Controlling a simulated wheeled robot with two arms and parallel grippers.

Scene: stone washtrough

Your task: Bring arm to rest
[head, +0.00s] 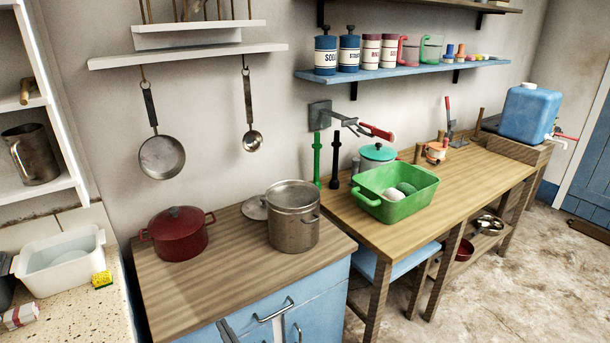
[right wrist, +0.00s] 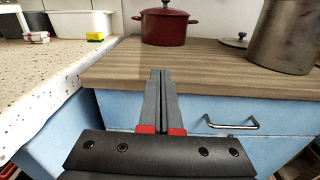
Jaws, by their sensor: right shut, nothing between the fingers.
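My right gripper (head: 225,326) shows only as dark fingertips at the bottom edge of the head view, in front of the blue cabinet. In the right wrist view its two grey fingers (right wrist: 160,75) lie together, with red patches at their bases and nothing between them. They point towards the front edge of the wooden counter (right wrist: 115,68). A gap to the counter cannot be judged. My left gripper is in neither view.
A dark red pot (head: 178,234) and a steel pot (head: 293,220) stand on the counter. A cabinet handle (right wrist: 230,122) sticks out right of the fingers. A speckled worktop (right wrist: 45,80) with a white basin (head: 62,262) is left.

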